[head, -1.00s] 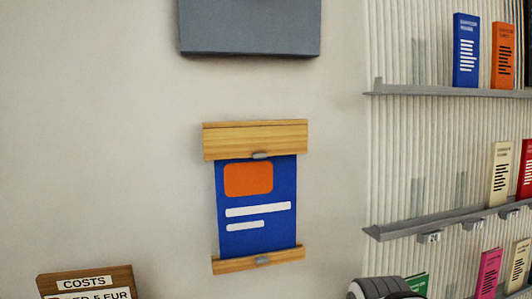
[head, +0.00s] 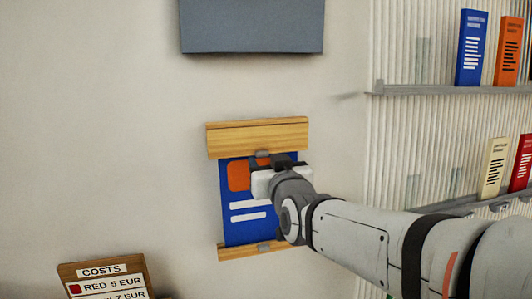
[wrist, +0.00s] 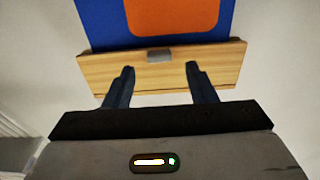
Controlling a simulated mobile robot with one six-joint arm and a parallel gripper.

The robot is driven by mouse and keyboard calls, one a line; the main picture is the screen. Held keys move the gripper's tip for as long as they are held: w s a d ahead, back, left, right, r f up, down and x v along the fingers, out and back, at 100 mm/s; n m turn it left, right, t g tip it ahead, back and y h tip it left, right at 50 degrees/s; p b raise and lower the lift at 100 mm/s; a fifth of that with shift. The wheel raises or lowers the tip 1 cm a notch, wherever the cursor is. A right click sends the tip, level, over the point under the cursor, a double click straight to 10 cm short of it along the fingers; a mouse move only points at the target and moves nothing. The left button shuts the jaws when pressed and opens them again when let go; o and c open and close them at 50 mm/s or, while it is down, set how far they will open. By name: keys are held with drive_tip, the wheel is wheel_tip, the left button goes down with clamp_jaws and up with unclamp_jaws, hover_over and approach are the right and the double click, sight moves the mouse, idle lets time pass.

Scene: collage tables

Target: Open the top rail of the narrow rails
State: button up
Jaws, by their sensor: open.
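A poster (head: 229,214), blue with an orange block and white bars, hangs on the wall between two narrow wooden rails. The top rail (head: 258,137) has a small grey tab (head: 262,154) at the middle of its lower edge. The bottom rail (head: 236,252) has a similar tab (head: 264,247). My gripper (head: 270,162) is open in front of the poster's upper part, just below the top rail. In the wrist view the picture is inverted: the top rail (wrist: 216,68) and its tab (wrist: 159,55) show beyond my open fingers (wrist: 159,70), with the tab lined up between them. Contact cannot be told.
A grey box-like panel (head: 252,27) is on the wall above. Shelves (head: 450,90) with upright booklets stand at the right, on a ribbed wall. A wooden COSTS sign (head: 66,275) is at the lower left. The wall left of the poster is clear.

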sight(263, 155)
drive_tip(key=shift+p+x, duration=0.45)
drive_tip(key=shift+x, duration=1.35)
clamp_jaws()
